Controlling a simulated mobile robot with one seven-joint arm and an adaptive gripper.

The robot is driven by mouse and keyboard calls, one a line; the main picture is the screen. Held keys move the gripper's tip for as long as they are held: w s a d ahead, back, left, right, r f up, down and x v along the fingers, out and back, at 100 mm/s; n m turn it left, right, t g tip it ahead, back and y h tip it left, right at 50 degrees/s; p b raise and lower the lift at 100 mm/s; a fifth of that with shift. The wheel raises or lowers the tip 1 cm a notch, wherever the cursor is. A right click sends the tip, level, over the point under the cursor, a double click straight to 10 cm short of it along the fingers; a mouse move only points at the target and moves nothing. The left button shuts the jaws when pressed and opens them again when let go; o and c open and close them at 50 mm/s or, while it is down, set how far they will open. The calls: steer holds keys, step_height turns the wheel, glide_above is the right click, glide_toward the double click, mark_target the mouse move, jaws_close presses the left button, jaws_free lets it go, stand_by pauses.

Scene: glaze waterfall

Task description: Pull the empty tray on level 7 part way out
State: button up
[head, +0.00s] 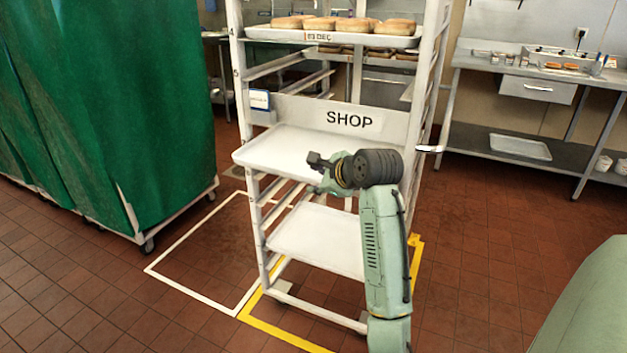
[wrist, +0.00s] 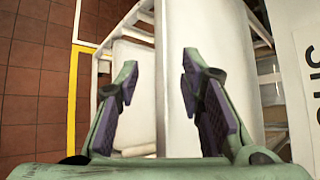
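The white rack (head: 240,95) holds an empty white tray (head: 285,145) at mid height, below the SHOP panel. Its level number is not readable; 4 and 5 show higher on the post. Its front left corner appears to stand slightly past the post. My gripper (head: 318,173) is at the tray's front edge, overlapping its right part in the head view. In the wrist view my gripper (wrist: 157,88) is open, with the edge of the tray (wrist: 205,45) showing between the spread fingers. I cannot tell whether either finger touches it.
Another empty tray (head: 315,238) sits lower in the rack; it also shows in the wrist view (wrist: 133,85). A tray of buns (head: 270,34) is above. A green covered cart (head: 110,110) stands left. Red floor (head: 190,270) in front is clear.

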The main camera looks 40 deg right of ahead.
steer(key=v, duration=0.8)
steer(key=shift+s+r, duration=0.25)
steer(key=shift+s, duration=0.05)
